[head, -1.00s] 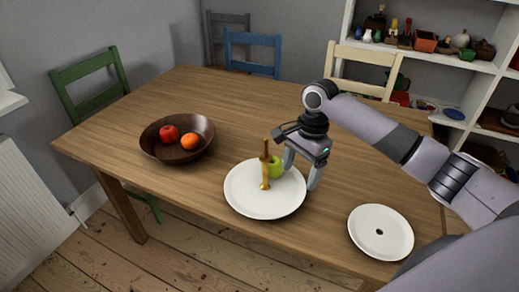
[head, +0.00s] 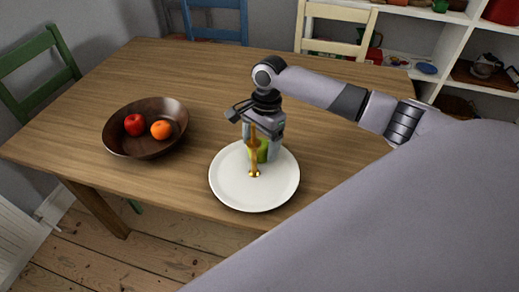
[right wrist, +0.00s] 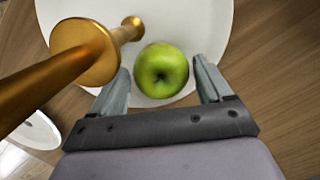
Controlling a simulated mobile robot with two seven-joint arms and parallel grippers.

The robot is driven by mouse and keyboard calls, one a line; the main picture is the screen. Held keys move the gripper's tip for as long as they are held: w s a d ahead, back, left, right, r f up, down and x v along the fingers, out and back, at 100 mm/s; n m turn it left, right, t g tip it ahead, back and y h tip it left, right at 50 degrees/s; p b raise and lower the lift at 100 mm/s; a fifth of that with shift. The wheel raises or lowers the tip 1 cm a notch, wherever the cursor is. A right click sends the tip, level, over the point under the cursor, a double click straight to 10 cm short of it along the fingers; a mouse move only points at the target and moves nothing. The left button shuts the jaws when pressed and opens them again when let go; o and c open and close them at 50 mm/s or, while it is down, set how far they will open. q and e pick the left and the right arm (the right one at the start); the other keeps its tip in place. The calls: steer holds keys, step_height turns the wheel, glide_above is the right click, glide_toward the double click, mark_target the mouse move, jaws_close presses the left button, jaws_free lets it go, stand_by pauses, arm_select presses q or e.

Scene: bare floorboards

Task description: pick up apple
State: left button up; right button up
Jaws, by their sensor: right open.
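A green apple (head: 262,153) is on a white plate (head: 230,190), partly hidden behind a golden candlestick-like object (head: 253,160). My right gripper (head: 263,148) is over the plate, its fingers down at the apple. In the right wrist view the green apple (right wrist: 161,70) lies between the two spread fingers of the right gripper (right wrist: 161,72). The gripper is open; whether a finger touches the apple cannot be told. A red apple (head: 134,124) lies in a dark bowl (head: 145,150) to the left. My left gripper is out of view.
The golden object (right wrist: 85,55) stands close to the left finger in the right wrist view. An orange (head: 160,130) shares the bowl. Another white plate (right wrist: 38,132) shows at lower left there. The wooden table (head: 205,85) is clear behind the plate. Chairs and shelves stand beyond.

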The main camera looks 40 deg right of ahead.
steer(key=shift+a+f, duration=0.1)
steer(key=shift+f, duration=0.6)
steer(key=c, duration=0.9)
steer(key=shift+o, duration=0.2)
